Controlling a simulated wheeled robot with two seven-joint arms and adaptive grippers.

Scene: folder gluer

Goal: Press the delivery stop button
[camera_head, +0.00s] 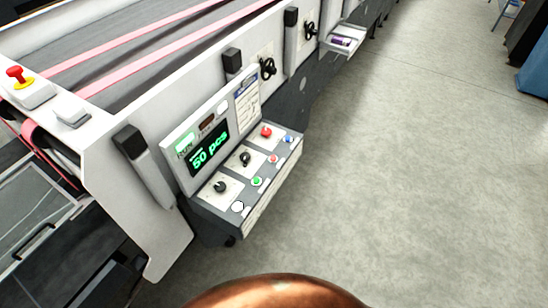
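A grey control panel (266,205) juts from the side of the machine at the picture's centre. It carries a larger red button (266,131) at its far end. Along its outer edge are a blue button (288,139), a small red button (273,158), a green button (257,181) and a white button (238,207). Their labels are too small to read, so I cannot tell which is delivery stop. Two black knobs sit on white plates, one (245,158) beyond the other (220,187). Neither gripper is in view.
A display (208,150) above the panel reads "50 pcs" in green, with a lit green "RUN" lamp (185,143). A red mushroom button (16,75) on yellow sits at upper left. Black handwheels (268,68) line the machine side. The grey floor (410,190) at right is clear.

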